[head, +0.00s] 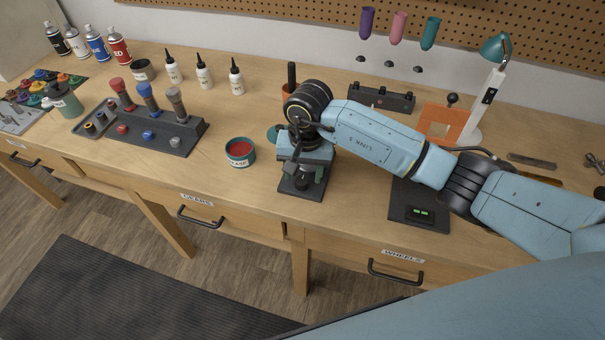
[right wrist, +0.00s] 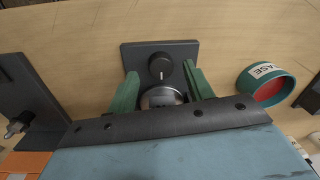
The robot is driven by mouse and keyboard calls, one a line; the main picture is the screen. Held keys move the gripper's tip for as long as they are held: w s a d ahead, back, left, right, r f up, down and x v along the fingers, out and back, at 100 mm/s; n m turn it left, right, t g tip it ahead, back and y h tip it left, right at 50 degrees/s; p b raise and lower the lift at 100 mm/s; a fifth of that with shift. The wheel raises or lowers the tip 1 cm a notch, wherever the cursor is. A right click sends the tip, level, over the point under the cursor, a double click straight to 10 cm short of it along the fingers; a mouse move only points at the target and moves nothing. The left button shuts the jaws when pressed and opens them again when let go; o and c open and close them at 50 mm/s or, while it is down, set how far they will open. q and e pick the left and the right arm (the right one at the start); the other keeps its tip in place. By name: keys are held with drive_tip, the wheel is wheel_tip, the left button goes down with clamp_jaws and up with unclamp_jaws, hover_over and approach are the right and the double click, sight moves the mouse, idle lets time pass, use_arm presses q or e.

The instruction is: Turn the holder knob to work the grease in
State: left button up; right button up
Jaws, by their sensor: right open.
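The holder has a dark base plate (head: 291,189), which also shows in the wrist view (right wrist: 187,50). Its black knob (right wrist: 160,65) has a white line and sits in the middle of the plate. A round silver part (right wrist: 161,98) lies close to the knob, between my fingers. My right gripper (head: 304,164) is over the holder in the head view. Its green fingers (right wrist: 160,78) are apart, one on each side of the knob and silver part, with gaps visible. The gripper hides much of the holder in the head view. My left gripper is not in view.
An open grease tub (head: 240,152) with red contents stands left of the holder. A tool rack (head: 180,138) is farther left. A dark pad with a green display (head: 420,212) lies to the right, near an orange stand (head: 440,122). Bench space in front of the tub is clear.

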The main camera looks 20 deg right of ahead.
drive_tip(key=shift+f, duration=0.6)
drive_tip(key=shift+w+f, duration=0.1)
drive_tip(key=shift+f, duration=0.35)
drive_tip(key=c, duration=1)
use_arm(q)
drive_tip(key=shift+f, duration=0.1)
